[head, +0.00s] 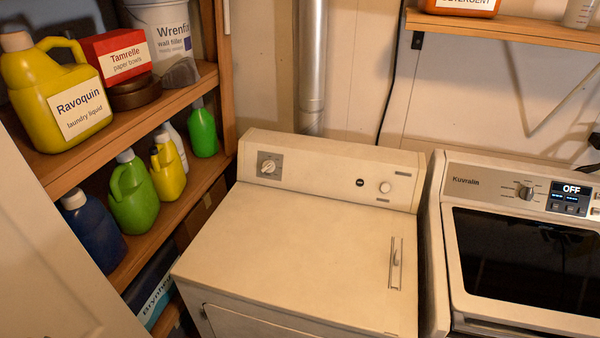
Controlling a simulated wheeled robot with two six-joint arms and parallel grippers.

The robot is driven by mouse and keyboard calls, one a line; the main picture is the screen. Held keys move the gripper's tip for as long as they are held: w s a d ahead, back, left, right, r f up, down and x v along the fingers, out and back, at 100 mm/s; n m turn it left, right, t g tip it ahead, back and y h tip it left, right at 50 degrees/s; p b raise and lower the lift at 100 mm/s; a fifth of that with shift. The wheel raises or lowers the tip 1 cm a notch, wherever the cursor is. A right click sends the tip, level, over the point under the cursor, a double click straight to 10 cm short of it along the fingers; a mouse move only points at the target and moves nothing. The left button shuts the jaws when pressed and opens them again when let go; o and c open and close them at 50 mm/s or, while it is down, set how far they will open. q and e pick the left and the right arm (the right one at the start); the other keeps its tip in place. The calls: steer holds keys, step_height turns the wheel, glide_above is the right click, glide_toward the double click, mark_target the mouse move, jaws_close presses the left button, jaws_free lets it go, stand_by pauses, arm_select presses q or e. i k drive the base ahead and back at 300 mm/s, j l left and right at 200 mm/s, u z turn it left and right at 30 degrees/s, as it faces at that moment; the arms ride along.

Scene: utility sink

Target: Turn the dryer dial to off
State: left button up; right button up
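The beige dryer (290,235) stands in the middle of the head view, with a silver duct rising behind it. A round pale dial (268,168) sits on a grey plate at the left of its rear panel. The markings around this dial are too small to read, so its setting cannot be told. A smaller round knob (385,187) and a dark button (360,182) are at the right of the same panel. Neither of my grippers can be made out in this view, and nothing touches the dial.
A second machine (468,180), labelled Kuvralie, stands at the right with its own knob (525,192) and a display (570,198) reading OFF. Shelves (165,105) with bottles are at the left. A wall shelf (540,30) overhangs the right. The dryer's top is clear.

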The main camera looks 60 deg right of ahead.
mark_target(269, 166)
steer(key=z, duration=1.05)
steer(key=i+z, duration=0.1)
steer(key=z, duration=0.9)
